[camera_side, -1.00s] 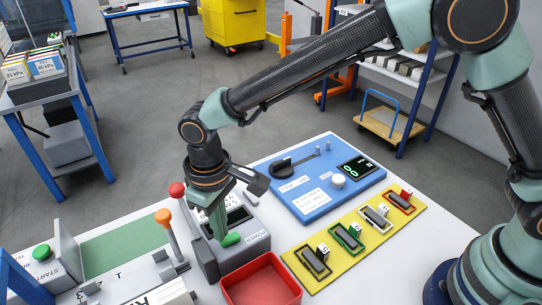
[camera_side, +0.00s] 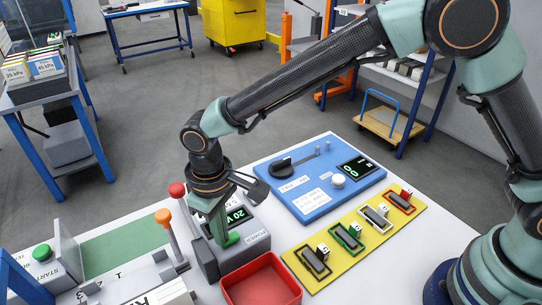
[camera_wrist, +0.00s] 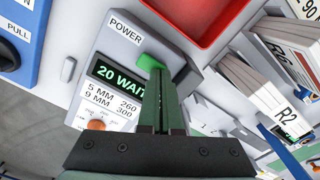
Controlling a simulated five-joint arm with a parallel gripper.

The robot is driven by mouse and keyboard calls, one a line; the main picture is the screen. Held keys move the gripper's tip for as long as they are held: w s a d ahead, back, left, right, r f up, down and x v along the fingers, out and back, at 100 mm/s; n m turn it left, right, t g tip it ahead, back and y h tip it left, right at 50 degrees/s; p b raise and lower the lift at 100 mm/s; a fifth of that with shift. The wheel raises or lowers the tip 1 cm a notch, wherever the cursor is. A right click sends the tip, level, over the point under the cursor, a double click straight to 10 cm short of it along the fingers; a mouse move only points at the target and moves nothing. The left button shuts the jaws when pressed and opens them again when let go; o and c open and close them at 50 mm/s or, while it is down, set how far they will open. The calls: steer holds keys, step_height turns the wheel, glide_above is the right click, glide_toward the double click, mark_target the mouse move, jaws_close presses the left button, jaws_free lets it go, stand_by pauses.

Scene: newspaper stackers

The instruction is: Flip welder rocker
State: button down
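The welder (camera_side: 258,245) is a grey box on the white table, and its body (camera_wrist: 112,50) fills the left middle of the wrist view. Its green rocker (camera_wrist: 149,61) sits beside a POWER label. Its display (camera_wrist: 122,77) is lit and reads "20 WAIT". My gripper (camera_wrist: 158,78) points down with its two fingers together, nothing seen between them. The fingertips are at the rocker and partly cover it; I cannot tell whether they press on it. In the side view my gripper (camera_side: 223,243) is over the welder's top.
A red tray (camera_side: 262,285) is close in front of the welder. A blue panel (camera_side: 300,190) and a yellow board (camera_side: 335,258) with several framed switches lie to the right. A red-knobbed lever (camera_side: 177,190) and an orange-knobbed lever (camera_side: 163,216) stand close on the left.

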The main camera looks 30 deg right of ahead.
steer(key=shift+f, duration=0.1)
steer(key=shift+r, duration=3.55)
steer(key=w+d+r+m+t+y, duration=0.1)
steer(key=d+r, duration=0.4)
steer(key=d, duration=0.3)
steer(key=d+r+m+t, duration=0.15)
steer(key=d+r, duration=0.25)
steer(key=d, duration=0.4)
steer(key=s+d+r+m+t, duration=0.1)
steer(key=s+d, duration=0.3)
steer(key=d, duration=0.4)
steer(key=s+d+m+t+h, duration=0.1)
steer(key=s+d+m+t, duration=0.1)
steer(key=s+d, duration=0.2)
steer(key=d, duration=0.3)
steer(key=shift+d+r, duration=0.35)
steer(key=shift+d, duration=0.05)
